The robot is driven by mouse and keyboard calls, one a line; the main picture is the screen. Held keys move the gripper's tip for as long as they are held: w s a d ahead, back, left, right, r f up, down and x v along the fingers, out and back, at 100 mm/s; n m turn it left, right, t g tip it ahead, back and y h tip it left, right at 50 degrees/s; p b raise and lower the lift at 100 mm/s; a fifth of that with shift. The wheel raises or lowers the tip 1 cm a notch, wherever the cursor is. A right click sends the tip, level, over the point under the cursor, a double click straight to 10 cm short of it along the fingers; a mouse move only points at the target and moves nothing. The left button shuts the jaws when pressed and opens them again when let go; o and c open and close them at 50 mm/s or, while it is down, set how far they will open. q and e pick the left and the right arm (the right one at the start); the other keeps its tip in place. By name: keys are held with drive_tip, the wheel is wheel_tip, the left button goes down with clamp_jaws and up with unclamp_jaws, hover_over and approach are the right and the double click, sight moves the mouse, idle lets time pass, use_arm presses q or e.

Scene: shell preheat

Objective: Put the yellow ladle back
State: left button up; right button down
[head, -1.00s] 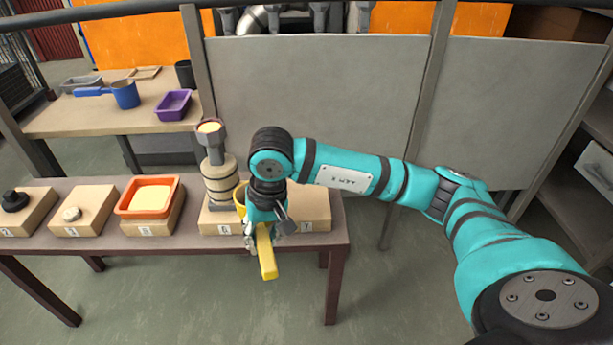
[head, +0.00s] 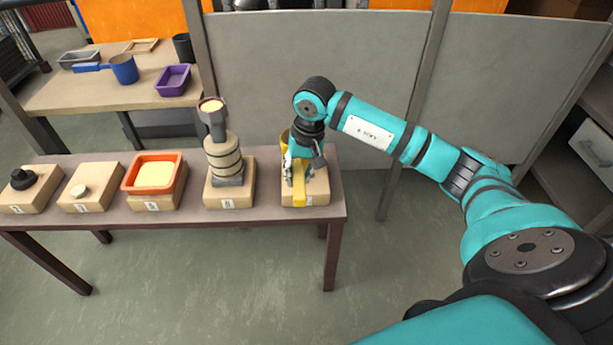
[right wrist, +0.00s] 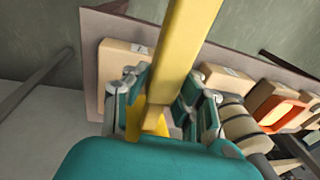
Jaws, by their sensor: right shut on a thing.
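The yellow ladle (head: 299,191) is at the rightmost wooden block (head: 318,190) on the near table. Its handle points toward the front of the table, and its cup is mostly hidden behind my right gripper (head: 298,178). My right gripper is shut on the ladle's handle, above the block. In the right wrist view the yellow handle (right wrist: 184,45) runs up between the fingers (right wrist: 155,105). I cannot tell whether the ladle touches the block. My left gripper is not in view.
A barrel-like device (head: 223,155) stands on the block to the left. Further left are an orange tray (head: 128,181) and a black knob (head: 22,179). A back table holds a blue ladle (head: 124,70) and a purple tray (head: 173,80). A grey panel (head: 310,75) stands behind.

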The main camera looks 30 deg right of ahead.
sight(306, 166)
drive_tip(key=d, duration=0.1)
drive_tip(key=w+d, duration=0.1)
drive_tip(key=d, duration=0.1)
drive_tip(key=shift+w+f, duration=0.1)
drive_tip(key=shift+f, duration=0.35)
wheel_tip(306, 166, down, 2)
drive_tip(key=shift+a+f+b, duration=0.1)
drive_tip(key=shift+f+b, duration=0.1)
drive_tip(key=shift+b, duration=0.1)
drive_tip(key=shift+f, duration=0.25)
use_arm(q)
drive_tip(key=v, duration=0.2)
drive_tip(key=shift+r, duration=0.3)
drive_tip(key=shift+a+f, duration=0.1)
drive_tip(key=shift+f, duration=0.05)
